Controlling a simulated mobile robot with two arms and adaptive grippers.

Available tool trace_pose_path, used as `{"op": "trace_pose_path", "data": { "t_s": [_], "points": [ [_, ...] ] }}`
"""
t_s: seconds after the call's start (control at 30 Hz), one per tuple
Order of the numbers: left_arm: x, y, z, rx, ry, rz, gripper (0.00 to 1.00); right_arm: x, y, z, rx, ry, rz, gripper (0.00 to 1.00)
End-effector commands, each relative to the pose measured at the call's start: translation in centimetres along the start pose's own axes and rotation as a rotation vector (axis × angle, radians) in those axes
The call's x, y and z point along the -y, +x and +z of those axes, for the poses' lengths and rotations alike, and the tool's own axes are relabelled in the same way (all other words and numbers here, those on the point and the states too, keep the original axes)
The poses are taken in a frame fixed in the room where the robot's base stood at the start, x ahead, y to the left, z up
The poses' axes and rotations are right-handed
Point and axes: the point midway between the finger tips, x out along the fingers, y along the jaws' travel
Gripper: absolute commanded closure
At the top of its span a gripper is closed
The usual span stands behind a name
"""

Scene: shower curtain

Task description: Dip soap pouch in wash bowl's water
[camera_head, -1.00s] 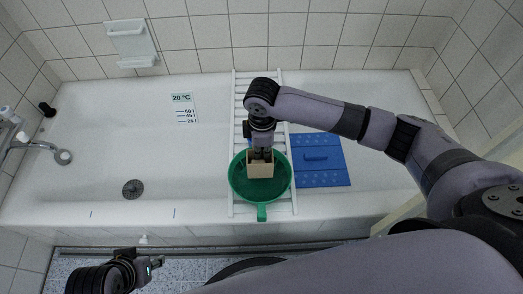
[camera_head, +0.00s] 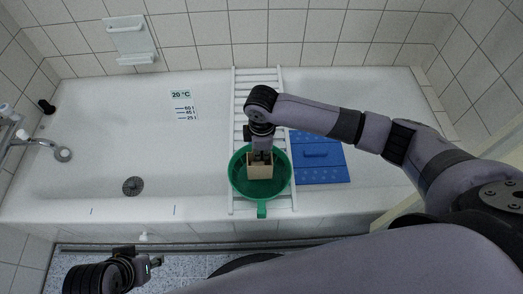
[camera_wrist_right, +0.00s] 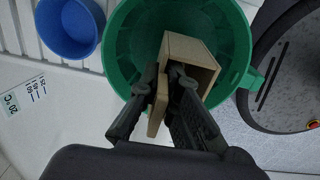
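The soap pouch (camera_wrist_right: 188,52) is a beige, open-topped box. In the head view the pouch (camera_head: 260,171) is inside the round green wash bowl (camera_head: 236,185). My right gripper (camera_wrist_right: 168,76) is closed with its fingers on either side of one pouch wall. The wash bowl (camera_wrist_right: 239,40) surrounds the pouch in the wrist view; its water surface is hard to make out, so I cannot tell how deep the pouch is. My left gripper (camera_head: 155,262) is low at the left, outside the tub, away from the bowl; its finger opening is unclear.
The wash bowl rests on a white slatted rack (camera_head: 240,92) across the bathtub (camera_head: 90,150). A small blue bowl (camera_wrist_right: 70,27) is beside it. A blue board (camera_head: 318,160) lies right of the rack. The tub's left side is clear.

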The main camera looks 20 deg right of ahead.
Motion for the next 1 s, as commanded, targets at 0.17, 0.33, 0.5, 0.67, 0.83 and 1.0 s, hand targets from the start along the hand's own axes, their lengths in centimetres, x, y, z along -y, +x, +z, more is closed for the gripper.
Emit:
{"op": "trace_pose_path", "data": {
  "t_s": [0.17,0.33,0.5,0.67,0.83,1.0],
  "points": [
    [0.0,0.0,0.0,0.000,0.000,0.000,0.60,0.0,0.0,0.0,-0.001,0.000,0.000,1.00],
    [0.0,-0.1,0.0,0.000,0.000,0.000,0.60,0.1,0.7,0.0,0.000,0.001,-0.002,1.00],
    [0.0,-0.1,0.0,0.000,0.000,0.000,0.60,0.1,2.2,0.0,0.000,0.001,-0.002,1.00],
    [0.0,-0.1,0.0,0.000,0.000,0.000,0.60,0.1,3.0,0.0,-0.001,0.000,-0.001,1.00],
    [0.0,-0.1,0.0,0.000,0.000,0.000,0.60,0.1,3.0,0.0,-0.001,0.000,0.000,1.00],
    [0.0,-0.1,0.0,0.000,0.000,0.000,0.60,0.1,3.0,0.0,-0.001,0.000,0.000,1.00]
  ]
}}
